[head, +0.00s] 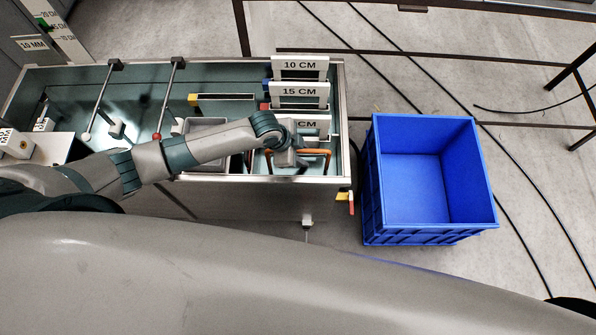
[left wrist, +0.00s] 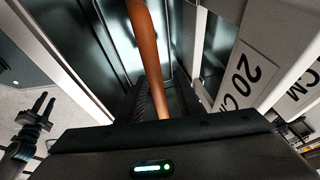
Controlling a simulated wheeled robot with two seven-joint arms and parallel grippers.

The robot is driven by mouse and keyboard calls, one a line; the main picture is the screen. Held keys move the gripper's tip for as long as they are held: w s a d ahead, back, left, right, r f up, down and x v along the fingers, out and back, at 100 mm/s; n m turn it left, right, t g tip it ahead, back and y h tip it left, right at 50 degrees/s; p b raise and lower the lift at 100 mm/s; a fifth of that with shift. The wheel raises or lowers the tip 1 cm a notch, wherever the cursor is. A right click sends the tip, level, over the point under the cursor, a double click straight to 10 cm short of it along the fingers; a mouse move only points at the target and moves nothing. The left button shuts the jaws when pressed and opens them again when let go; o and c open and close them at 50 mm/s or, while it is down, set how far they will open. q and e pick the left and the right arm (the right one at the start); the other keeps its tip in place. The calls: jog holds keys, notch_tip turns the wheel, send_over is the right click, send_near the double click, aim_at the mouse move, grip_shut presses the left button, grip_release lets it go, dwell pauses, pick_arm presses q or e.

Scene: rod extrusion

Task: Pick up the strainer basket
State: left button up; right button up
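The strainer basket shows mainly by its orange-brown handle (head: 318,152), at the right end of the metal tank in the head view. Its body is largely hidden by my left arm and the signs. My left gripper (head: 290,160) is at the handle, over the tank. In the left wrist view the handle (left wrist: 148,50) runs down between my left fingers (left wrist: 158,100), with dark pads close against it on both sides; the gripper looks shut on it. My right gripper (left wrist: 42,108) shows at the left of the left wrist view, empty, its two prongs apart.
Signs reading 10 CM (head: 299,65) and 15 CM (head: 299,92) stand at the tank's right end, close to my gripper. An empty blue crate (head: 480,175) stands on the floor right of the tank (head: 346,120). Cables lie on the floor beyond it.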

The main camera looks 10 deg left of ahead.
pick_arm(q)
jog(key=shift+f, duration=0.25)
jog(key=shift+c, duration=0.3)
grip_shut()
jog(key=shift+r, duration=0.2)
notch_tip(320, 180, up, 28)
jog(key=b, duration=0.4)
jog(key=shift+r, duration=0.15)
dwell(0.7)
